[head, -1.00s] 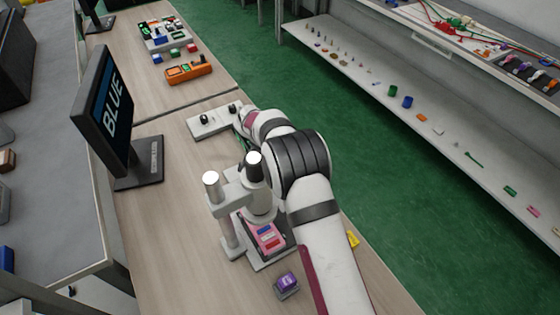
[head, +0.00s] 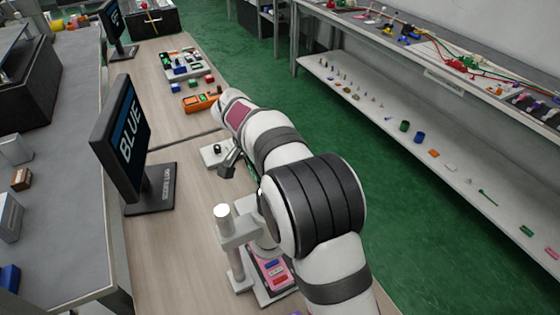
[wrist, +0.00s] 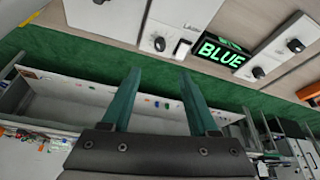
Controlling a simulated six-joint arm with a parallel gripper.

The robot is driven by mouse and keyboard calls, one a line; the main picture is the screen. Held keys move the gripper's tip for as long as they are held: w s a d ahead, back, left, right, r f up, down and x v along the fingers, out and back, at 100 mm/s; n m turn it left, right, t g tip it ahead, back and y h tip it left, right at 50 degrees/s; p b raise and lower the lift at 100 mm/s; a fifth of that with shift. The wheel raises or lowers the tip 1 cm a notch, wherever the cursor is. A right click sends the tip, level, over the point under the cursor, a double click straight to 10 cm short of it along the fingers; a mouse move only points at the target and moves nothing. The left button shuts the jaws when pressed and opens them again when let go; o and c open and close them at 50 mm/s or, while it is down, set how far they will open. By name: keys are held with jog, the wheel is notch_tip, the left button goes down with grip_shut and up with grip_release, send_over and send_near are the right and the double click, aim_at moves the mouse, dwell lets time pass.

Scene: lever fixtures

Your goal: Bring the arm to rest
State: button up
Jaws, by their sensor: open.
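My gripper (wrist: 159,75) shows in the wrist view with its two teal fingers apart and nothing between them. The fingers point over the green floor and a low shelf, clear of any fixture. In the head view my white and black arm reaches along the right side of the desk, and the fingers cannot be made out. A white fixture plate with a dark knob (head: 217,150) is partly hidden behind the arm. The wrist view shows a dark knob (wrist: 159,44) and a lit sign reading BLUE (wrist: 222,52).
A monitor reading BLUE (head: 126,140) stands on the desk left of the arm. A grey post stand (head: 228,245) with a pink panel (head: 275,270) is close beside the arm. An orange box (head: 200,102) lies farther back. The green floor at right is open.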

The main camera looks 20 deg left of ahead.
jog(key=s+d+r+g, duration=0.1)
jog(key=s+d+r, duration=0.2)
jog(key=d, duration=0.3)
jog(key=s+d+r+g, duration=0.1)
jog(key=s+d+r, duration=0.1)
jog(key=d, duration=0.3)
jog(key=s+d+r+g+y, duration=0.1)
jog(key=s+d+r+y, duration=0.15)
jog(key=s+d, duration=1)
jog(key=s+f+g+y, duration=0.1)
jog(key=s+f, duration=0.2)
jog(key=s, duration=1.2)
